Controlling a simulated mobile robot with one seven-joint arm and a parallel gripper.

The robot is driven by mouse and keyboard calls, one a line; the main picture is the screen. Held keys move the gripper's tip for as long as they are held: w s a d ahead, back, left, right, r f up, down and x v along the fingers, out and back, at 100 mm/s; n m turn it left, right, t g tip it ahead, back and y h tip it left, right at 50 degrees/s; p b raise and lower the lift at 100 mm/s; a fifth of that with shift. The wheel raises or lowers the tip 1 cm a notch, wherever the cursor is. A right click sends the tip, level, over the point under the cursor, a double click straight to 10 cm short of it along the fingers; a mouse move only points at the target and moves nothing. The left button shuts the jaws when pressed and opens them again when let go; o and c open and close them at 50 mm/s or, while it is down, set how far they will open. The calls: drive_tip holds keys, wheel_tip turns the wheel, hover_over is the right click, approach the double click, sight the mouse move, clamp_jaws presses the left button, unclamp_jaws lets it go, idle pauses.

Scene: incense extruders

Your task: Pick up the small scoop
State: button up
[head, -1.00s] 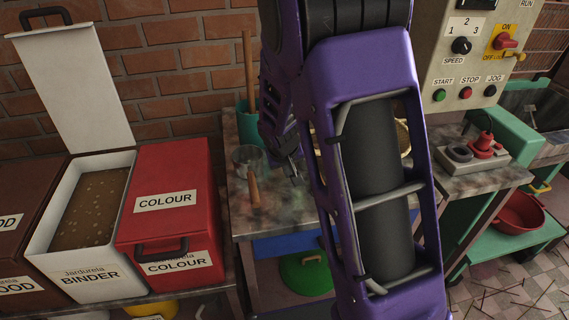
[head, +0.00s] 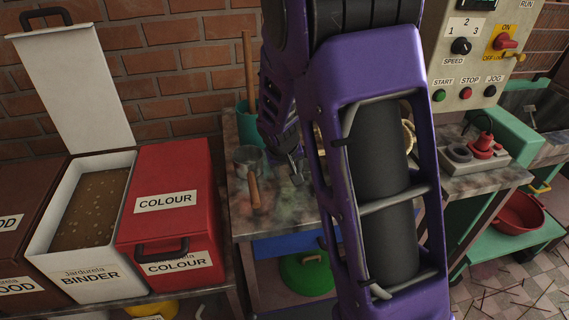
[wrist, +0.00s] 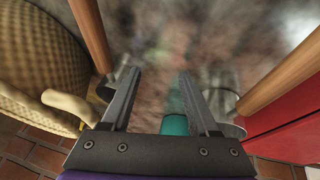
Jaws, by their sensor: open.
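Two scoops with wooden handles and metal bowls show in the wrist view. The left scoop (wrist: 90,35) looks a little smaller, and its bowl is partly behind my left finger. The right scoop (wrist: 285,75) lies beside the red bin, its bowl partly behind my right finger. The scoop near the red bin also shows in the head view (head: 254,190); the other is not visible there, with my arm covering that side. My gripper (wrist: 161,76) is open and empty, above the worktop between the two scoops. It also shows in the head view (head: 298,172).
A teal container (wrist: 175,122) and a woven basket (wrist: 40,65) stand close by. A brick wall is behind; a control panel (head: 468,60) is at right.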

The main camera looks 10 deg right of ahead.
drive_tip(key=p+v, duration=0.2)
drive_tip(key=v, duration=1.4)
drive_tip(key=s+d+p, duration=0.3)
drive_tip(key=d+p, duration=0.3)
drive_tip(key=d, duration=0.2)
drive_tip(key=b+x, duration=0.2)
drive_tip(key=x, duration=0.1)
drive_tip(key=b+x, duration=0.2)
drive_tip(key=x, duration=0.2)
drive_tip(key=b+x, duration=0.1)
drive_tip(key=x, duration=0.3)
drive_tip(key=shift+a+f+b, duration=0.25)
drive_tip(key=shift+b, duration=0.15)
drive_tip(key=shift+w+a+b+x, duration=0.15)
drive_tip(key=shift+b+x, duration=0.5)
drive_tip(key=shift+x, duration=0.85)
drive_tip(key=shift+w+a+b+x, duration=0.15)
drive_tip(key=shift+b+x, duration=0.5)
drive_tip(key=shift+x, duration=0.8)
drive_tip(key=shift+r, duration=0.1)
clamp_jaws()
